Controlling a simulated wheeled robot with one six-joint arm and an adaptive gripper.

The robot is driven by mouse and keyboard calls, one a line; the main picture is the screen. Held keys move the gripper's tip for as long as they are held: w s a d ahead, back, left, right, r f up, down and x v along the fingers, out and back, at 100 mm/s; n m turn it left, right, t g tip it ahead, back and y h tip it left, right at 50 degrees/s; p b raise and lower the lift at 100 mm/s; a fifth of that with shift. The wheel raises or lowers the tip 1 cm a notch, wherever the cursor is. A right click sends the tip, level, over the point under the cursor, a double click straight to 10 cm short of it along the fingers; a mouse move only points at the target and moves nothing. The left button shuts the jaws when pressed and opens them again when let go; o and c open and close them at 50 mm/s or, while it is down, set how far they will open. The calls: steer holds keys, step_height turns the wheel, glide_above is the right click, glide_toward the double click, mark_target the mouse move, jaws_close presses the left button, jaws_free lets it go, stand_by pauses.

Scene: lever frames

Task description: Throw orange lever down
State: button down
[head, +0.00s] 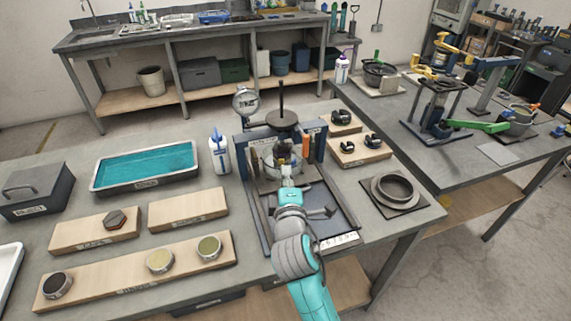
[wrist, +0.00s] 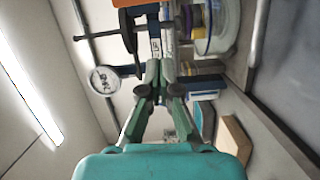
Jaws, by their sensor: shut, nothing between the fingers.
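A small upright orange piece (head: 305,145), which looks like the orange lever, stands on the right side of the frame device in the head view. An orange part (wrist: 152,4) also shows at the top edge of the wrist view, cut off by the picture; I cannot tell if it is the same piece. My gripper (head: 283,164) is in front of the device, left of and a little below the orange piece in the head view. In the wrist view its fingers (wrist: 164,72) are together and empty. The arm and fingers hide part of the device.
The device stands on a dark tray (head: 333,212). A round gauge (head: 245,101) and a white bottle (head: 219,153) are at its left, and wooden blocks (head: 360,152) with dark parts at its right. A blue basin (head: 146,168) is farther left.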

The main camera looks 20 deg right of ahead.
steer(key=shift+v, duration=2.1)
